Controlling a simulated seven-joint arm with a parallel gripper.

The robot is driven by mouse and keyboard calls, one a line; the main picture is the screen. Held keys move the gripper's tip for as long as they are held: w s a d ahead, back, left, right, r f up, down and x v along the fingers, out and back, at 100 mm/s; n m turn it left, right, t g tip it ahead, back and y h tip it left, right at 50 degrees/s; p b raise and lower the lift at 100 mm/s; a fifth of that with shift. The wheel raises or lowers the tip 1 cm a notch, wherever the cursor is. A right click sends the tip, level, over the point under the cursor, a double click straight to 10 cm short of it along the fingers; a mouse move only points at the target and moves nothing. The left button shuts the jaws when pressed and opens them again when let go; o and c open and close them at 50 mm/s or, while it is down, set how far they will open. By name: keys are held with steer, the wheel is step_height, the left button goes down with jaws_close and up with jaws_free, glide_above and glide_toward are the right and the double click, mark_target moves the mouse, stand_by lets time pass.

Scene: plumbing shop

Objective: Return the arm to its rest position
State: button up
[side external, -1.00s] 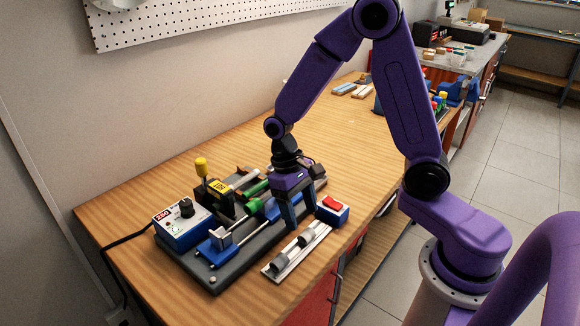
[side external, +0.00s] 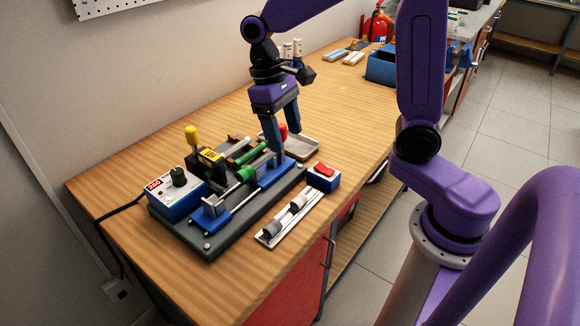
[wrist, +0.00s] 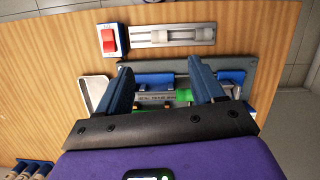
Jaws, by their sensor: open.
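My gripper (side external: 280,143) is open, with its two blue fingers pointing down over the far end of the dark fixture base (side external: 210,241). In the wrist view my gripper (wrist: 163,88) has its fingers spread with a gap between them. Through the gap I see a pale rod with printing and a green part (wrist: 184,95) below. Nothing is clearly held. The purple arm reaches in from the upper right. The fingers hide part of the fixture's far end, and I cannot tell their exact height above it.
A blue control box (side external: 172,194) stands left on the fixture. A red switch on a blue box (side external: 324,178) and a rail with grey rollers (side external: 287,220) lie right. A shallow tray (side external: 303,146) sits behind. A blue bin (side external: 381,68) stands further back. The middle bench is clear.

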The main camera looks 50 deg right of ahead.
steer(key=s+f+n+t, duration=0.1)
steer(key=s+n, duration=0.4)
steer(key=s, duration=0.4)
steer(key=s+d+f+n+t, duration=0.1)
steer(key=s+n+t, duration=0.1)
steer(key=s+n, duration=0.4)
steer(key=s, duration=0.4)
steer(key=shift+s+d+f+y, duration=0.2)
steer(key=shift+d+f+y, duration=0.05)
steer(key=shift+d+y, duration=0.05)
